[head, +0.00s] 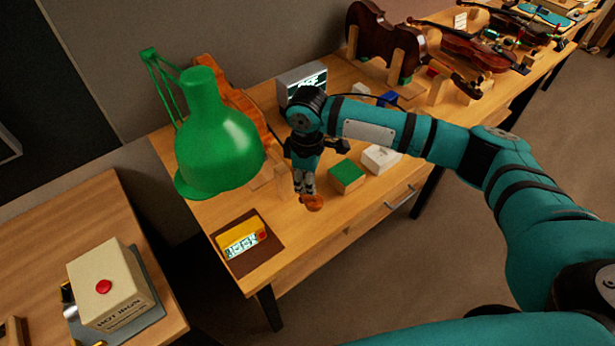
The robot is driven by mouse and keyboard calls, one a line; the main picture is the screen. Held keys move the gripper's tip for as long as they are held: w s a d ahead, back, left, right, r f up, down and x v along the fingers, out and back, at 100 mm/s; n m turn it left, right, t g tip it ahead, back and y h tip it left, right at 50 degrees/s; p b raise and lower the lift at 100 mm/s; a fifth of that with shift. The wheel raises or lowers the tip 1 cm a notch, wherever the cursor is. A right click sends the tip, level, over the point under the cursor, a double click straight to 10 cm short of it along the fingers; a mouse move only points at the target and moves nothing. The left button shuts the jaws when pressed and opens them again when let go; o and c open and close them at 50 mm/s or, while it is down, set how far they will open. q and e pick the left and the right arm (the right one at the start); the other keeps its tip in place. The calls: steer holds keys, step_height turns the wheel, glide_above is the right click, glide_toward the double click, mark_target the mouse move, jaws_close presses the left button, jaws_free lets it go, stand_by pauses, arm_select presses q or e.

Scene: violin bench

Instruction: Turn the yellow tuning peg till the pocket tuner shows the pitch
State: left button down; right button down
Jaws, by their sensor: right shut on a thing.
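My right gripper (306,186) reaches down over the bench near its front edge and is shut on a small orange-brown rounded thing (314,203). A yellow device with a pale display and a red knob (242,238) lies on a brown mat to the left of the gripper; it may be the pocket tuner, but its reading is too small to make out. Violins (470,50) lie at the far right of the bench, well away from the gripper. I cannot make out a yellow tuning peg on them. My left gripper is not in view.
A green lamp (215,135) stands left of the gripper. A green-topped block (347,176) and a white box (381,159) sit to its right. A grey box with a lit screen (301,80) stands behind.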

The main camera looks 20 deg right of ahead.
steer(key=shift+r+m+p, duration=0.2)
steer(key=shift+m+p, duration=0.5)
steer(key=shift+p, duration=0.15)
steer(key=shift+f+m+p, duration=0.1)
steer(key=shift+m+p, duration=0.3)
steer(key=shift+m, duration=0.4)
steer(key=shift+a+m, duration=0.1)
steer(key=shift+m, duration=1.6)
steer(key=c, duration=1.7)
jaws_free()
steer(key=shift+f, duration=0.1)
steer(key=shift+o, duration=0.2)
step_height(320, 180, up, 12)
